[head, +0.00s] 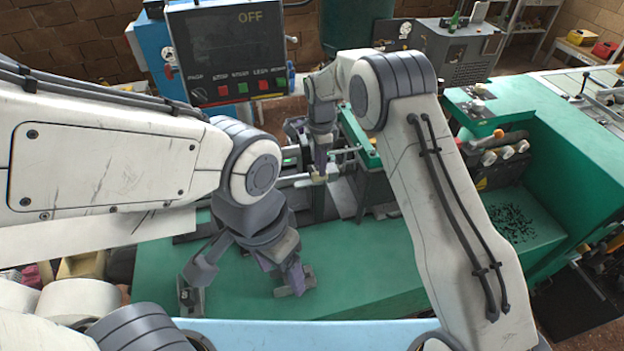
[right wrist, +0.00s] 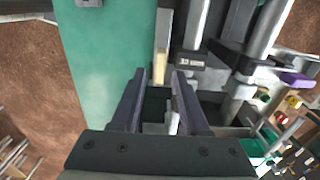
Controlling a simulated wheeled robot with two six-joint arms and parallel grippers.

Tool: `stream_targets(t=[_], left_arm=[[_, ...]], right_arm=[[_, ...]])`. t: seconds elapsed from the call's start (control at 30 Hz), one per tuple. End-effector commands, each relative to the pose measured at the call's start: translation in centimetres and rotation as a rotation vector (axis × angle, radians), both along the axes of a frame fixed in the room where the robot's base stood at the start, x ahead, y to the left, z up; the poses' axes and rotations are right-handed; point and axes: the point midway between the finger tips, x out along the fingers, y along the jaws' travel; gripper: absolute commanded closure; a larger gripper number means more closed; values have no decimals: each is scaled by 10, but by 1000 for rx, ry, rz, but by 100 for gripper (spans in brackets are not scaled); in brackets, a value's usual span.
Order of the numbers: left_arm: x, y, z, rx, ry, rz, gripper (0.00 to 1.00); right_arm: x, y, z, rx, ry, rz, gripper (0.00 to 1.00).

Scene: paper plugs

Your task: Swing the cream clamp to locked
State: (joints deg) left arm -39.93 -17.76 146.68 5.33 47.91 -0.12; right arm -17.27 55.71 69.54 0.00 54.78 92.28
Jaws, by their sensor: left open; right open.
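A cream piece that looks like the clamp (right wrist: 162,40) shows in the right wrist view as a narrow upright bar, just beyond and between my right fingertips. Its lower end is yellowish. My right gripper (right wrist: 160,80) is open around the line of this bar; I cannot tell whether a finger touches it. In the head view the right gripper (head: 320,168) points down at the machine's middle, and its fingers hide most of what lies there. My left gripper (head: 245,288) is open and empty, low over the green bed, away from the clamp.
The green machine bed (head: 370,262) is mostly bare in front. A control screen (head: 227,50) reading OFF stands behind at left. Metal rods (right wrist: 262,40) and dark blocks crowd the right side of the right gripper. A green machine housing (head: 570,160) rises at right.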

Motion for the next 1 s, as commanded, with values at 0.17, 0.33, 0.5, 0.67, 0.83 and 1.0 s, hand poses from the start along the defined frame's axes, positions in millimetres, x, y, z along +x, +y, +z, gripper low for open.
stream_targets(t=[0.17, 0.33, 0.5, 0.67, 0.83, 1.0], left_arm=[[0, 0, -1, 0, 0, 0, 31], [0, 0, -5, 0, 0, 0, 31], [0, 0, -10, 0, 0, 0, 31], [0, 0, -15, 0, 0, 0, 31], [0, 0, -20, 0, 0, 0, 31], [0, 0, -23, 0, 0, 0, 31]], right_arm=[[0, 0, -1, 0, 0, 0, 55], [0, 0, -8, 0, 0, 0, 55], [0, 0, -17, 0, -1, 0, 55], [0, 0, -25, 0, -1, 0, 55], [0, 0, -34, 0, 0, 0, 55], [0, 0, -40, 0, 0, 0, 55]])
